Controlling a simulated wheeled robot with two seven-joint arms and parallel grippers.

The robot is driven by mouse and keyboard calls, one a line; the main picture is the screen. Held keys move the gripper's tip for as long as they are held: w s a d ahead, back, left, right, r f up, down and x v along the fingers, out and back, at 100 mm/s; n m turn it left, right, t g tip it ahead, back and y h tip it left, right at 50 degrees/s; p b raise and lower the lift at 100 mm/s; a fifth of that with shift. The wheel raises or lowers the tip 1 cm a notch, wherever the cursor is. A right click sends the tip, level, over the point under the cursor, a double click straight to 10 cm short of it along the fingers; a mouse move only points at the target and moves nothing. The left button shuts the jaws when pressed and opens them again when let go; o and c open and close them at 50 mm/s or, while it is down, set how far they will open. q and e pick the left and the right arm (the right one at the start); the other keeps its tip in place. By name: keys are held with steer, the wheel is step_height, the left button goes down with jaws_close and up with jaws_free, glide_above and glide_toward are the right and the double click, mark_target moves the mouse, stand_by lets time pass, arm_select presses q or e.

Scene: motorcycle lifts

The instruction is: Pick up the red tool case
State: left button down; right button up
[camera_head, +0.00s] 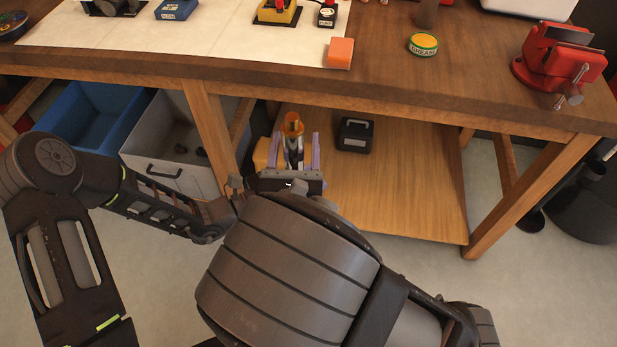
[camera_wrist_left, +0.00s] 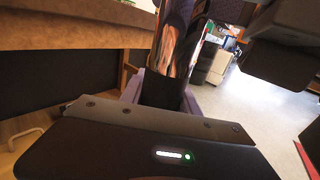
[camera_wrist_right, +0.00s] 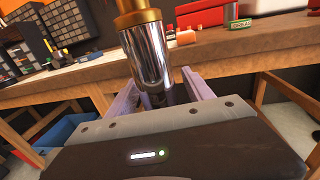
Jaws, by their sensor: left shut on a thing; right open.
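My right gripper (camera_head: 296,150) is in front of the lower shelf, its purple fingers open on either side of a chrome cylinder (camera_head: 294,160) with an orange-gold top. In the right wrist view the cylinder (camera_wrist_right: 148,55) rises between the fingers (camera_wrist_right: 155,92); contact cannot be told. My left gripper (camera_wrist_left: 160,92) is shut on a shiny chrome cylinder (camera_wrist_left: 175,45), which looks like the same one. In the head view the left hand is mostly hidden by my right wrist. A red box (camera_wrist_right: 207,14) is on the bench in the right wrist view; whether it is the tool case is unclear.
The wooden bench (camera_head: 440,95) spans the view, with a red vise (camera_head: 560,60) and a grease tin (camera_head: 423,44) on top. A black case (camera_head: 355,134) lies on the lower shelf (camera_head: 400,195). A blue bin (camera_head: 90,115) and grey bin (camera_head: 165,140) are at left.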

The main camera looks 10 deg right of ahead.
mark_target(293, 115)
steer(key=shift+r, duration=0.15)
steer(key=shift+r, duration=4.85)
